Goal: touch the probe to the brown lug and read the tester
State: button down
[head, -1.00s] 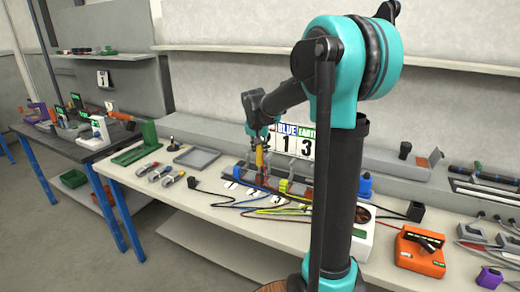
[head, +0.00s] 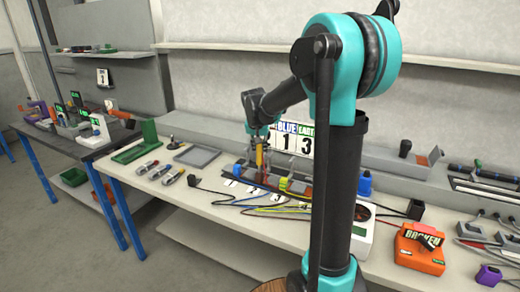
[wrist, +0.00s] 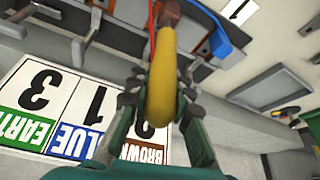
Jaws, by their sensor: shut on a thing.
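My gripper (head: 261,139) is over the terminal area of the bench, shut on the yellow probe (head: 259,157). In the wrist view its fingers (wrist: 160,92) close on both sides of the yellow handle (wrist: 161,65). A reddish-brown part (wrist: 168,12) shows at the handle's far end; I cannot tell whether it is the brown lug or part of the probe, nor whether they touch. A placard (wrist: 75,105) pairs brown with 2, blue with 1 and earth with 3. The orange box (head: 420,248) on the right bears a word like "BROKEN". A white box (head: 362,232) has a round dark dial.
Several coloured wires (head: 262,205) lie on the bench in front of the terminals. A blue wire (wrist: 225,35) passes near the probe. A grey tray (head: 197,156) and a green stand (head: 148,142) are at the left. My arm hides part of the bench's middle.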

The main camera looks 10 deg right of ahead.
jog(key=shift+r, duration=2.95)
